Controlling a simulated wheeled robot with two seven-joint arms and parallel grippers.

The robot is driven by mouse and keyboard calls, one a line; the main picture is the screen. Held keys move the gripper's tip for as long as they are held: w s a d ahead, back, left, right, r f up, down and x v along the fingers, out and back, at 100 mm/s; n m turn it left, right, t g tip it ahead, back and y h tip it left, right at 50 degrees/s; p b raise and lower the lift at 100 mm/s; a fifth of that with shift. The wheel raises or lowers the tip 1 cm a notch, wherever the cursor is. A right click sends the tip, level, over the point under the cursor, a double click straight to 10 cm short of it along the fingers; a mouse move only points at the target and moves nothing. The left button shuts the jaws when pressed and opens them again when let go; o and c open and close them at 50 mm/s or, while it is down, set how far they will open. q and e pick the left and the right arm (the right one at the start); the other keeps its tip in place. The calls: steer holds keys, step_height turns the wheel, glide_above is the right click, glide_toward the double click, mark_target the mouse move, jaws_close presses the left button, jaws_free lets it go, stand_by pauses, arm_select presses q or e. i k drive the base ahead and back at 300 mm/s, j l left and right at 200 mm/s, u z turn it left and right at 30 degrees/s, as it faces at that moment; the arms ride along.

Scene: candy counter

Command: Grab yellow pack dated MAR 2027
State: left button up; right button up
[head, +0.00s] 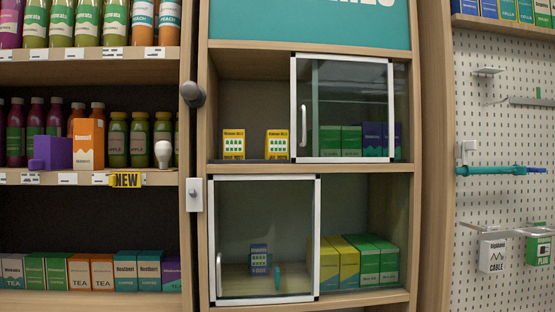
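Two small yellow packs with white fronts and green marks stand in the open left part of the upper cabinet compartment, one at the left (233,145) and one beside the door frame (277,144). Larger yellow boxes (348,264) stand in the open right part of the lower compartment, next to green boxes. The print is too small to read, so I cannot tell which pack bears MAR 2027. Neither of my grippers is in the head view.
A white-framed glass door (391,75) with a handle covers the upper compartment's right part. Another glass door (317,220) covers the lower compartment's left part, with a small blue pack (258,259) behind it. A grey knob (193,94) protrudes from the left post. A pegboard (500,130) is at right.

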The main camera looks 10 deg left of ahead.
mark_target(234, 140)
steer(key=i+j, duration=0.15)
steer(key=j, duration=0.25)
steer(key=i+j+z, duration=0.1)
steer(key=j, duration=0.25)
steer(key=i+j, duration=0.2)
steer(key=j, duration=0.2)
steer(key=i+j+z, duration=0.1)
steer(key=j, duration=0.3)
